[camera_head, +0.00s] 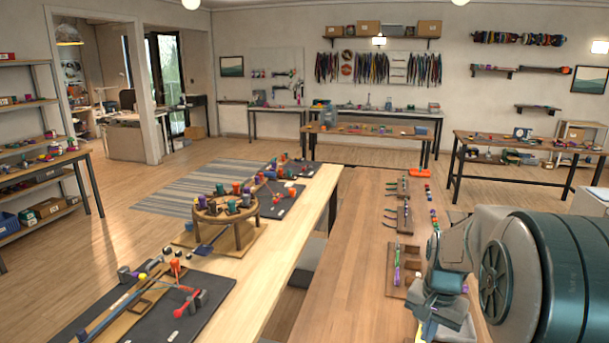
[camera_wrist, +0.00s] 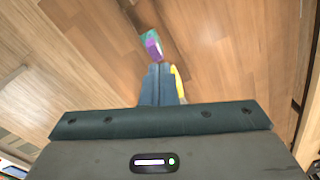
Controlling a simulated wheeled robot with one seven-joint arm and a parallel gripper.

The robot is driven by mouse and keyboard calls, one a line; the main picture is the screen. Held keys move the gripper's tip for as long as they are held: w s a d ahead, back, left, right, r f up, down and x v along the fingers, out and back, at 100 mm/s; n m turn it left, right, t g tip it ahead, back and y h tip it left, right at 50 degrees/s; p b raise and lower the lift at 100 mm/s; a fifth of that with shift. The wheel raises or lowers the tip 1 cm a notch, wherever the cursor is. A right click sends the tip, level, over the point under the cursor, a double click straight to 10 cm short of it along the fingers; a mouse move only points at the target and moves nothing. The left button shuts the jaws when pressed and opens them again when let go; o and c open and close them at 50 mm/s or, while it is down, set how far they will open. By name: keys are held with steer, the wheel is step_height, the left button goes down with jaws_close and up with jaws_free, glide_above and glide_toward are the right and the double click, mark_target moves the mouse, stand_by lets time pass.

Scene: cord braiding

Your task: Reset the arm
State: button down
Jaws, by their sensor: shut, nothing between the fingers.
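My gripper shows in the wrist view (camera_wrist: 158,68) with its dark fingers together and nothing held between them. Just past the fingertips is a small purple and teal piece (camera_wrist: 150,43), and a yellow piece (camera_wrist: 178,82) shows beside the fingers. In the head view my arm (camera_head: 520,275) is folded at the right, over the right side of the brown table (camera_head: 355,270). The fingertips are hard to make out there.
The brown table carries small boards with cord pieces (camera_head: 397,262). A pale table (camera_head: 265,265) beside it holds a round wooden braiding stand (camera_head: 228,208) and a dark mat (camera_head: 185,310) with weights and cords. Open floor with a striped rug (camera_head: 185,190) lies beyond.

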steer(key=s+a+r+n+t, duration=0.1)
steer(key=s+a+r+n, duration=0.2)
steer(key=s, duration=0.5)
steer(key=s+a+r+n+t, duration=0.2)
steer(key=s+a+r+n, duration=0.2)
steer(key=s+a, duration=0.4)
steer(key=shift+s+n, duration=0.4)
steer(key=shift+s, duration=0.15)
steer(key=shift+r, duration=0.1)
stand_by(0.3)
